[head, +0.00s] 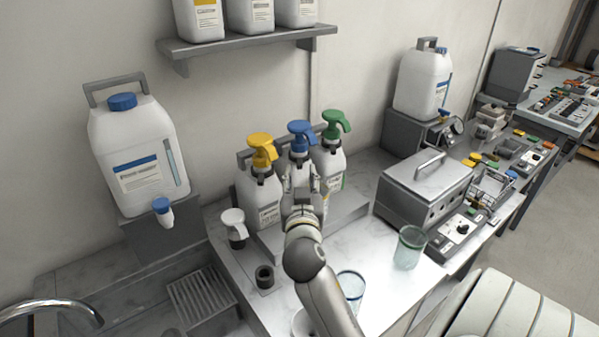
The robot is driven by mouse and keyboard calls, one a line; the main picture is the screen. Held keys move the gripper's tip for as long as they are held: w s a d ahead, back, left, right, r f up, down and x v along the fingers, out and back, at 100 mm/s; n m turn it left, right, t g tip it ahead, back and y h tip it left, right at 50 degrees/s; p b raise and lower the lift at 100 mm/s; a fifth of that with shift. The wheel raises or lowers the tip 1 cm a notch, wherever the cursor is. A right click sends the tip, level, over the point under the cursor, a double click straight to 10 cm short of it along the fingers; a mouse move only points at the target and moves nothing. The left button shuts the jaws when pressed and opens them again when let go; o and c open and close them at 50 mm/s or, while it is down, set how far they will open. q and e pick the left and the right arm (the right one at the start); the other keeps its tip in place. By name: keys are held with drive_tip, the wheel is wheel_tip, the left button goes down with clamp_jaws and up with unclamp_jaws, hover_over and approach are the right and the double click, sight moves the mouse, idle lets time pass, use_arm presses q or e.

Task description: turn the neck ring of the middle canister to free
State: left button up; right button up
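The middle canister (299,157) is white with a blue pump head (301,131) on a dark neck. It stands upright on a grey stand between a canister with a yellow pump head (262,152) and one with a green pump head (334,126). My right gripper (301,168) is in front of the middle canister, just below its pump head, and hides much of its body. The neck ring is small here, and whether the fingers touch it is unclear. The finger opening cannot be made out. My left gripper is not in view.
Glass tumblers (409,248) are on the counter at right. A large blue-capped container (137,155) stands at left, a grey box (424,190) at right, and a shelf (245,42) hangs above.

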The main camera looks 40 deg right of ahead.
sight(300, 167)
drive_tip(key=w+d+f, duration=0.1)
drive_tip(key=w+d, duration=0.1)
drive_tip(key=w+d+f, duration=0.2)
drive_tip(key=w, duration=0.1)
drive_tip(key=w+d+f, duration=0.1)
drive_tip(key=w+d, duration=0.1)
drive_tip(key=shift+w+d+f, duration=0.15)
drive_tip(key=shift+w+d, duration=0.05)
drive_tip(key=shift+d, duration=0.05)
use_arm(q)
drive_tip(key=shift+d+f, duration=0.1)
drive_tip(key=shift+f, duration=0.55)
use_arm(e)
drive_tip(key=shift+w+d, duration=0.45)
drive_tip(key=shift+w, duration=0.05)
drive_tip(key=shift+f, duration=0.1)
clamp_jaws()
